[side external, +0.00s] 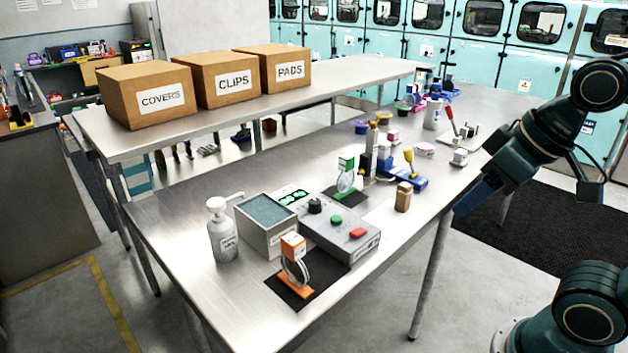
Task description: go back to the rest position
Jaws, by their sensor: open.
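My gripper (466,205) is at the right, at the lower end of my dark green arm. It is open, with nothing seen between its fingers. It hangs beside the right long edge of the metal table (180,290), clear of the objects on it. The fingers show small and mostly from the side.
A grey box with a liquid-like top (267,228), a control box with buttons (340,230), a pump bottle (221,232) and an orange-tagged module (294,262) stand at the near end. Several small items crowd the far end. Cartons (147,97) stand on the back table.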

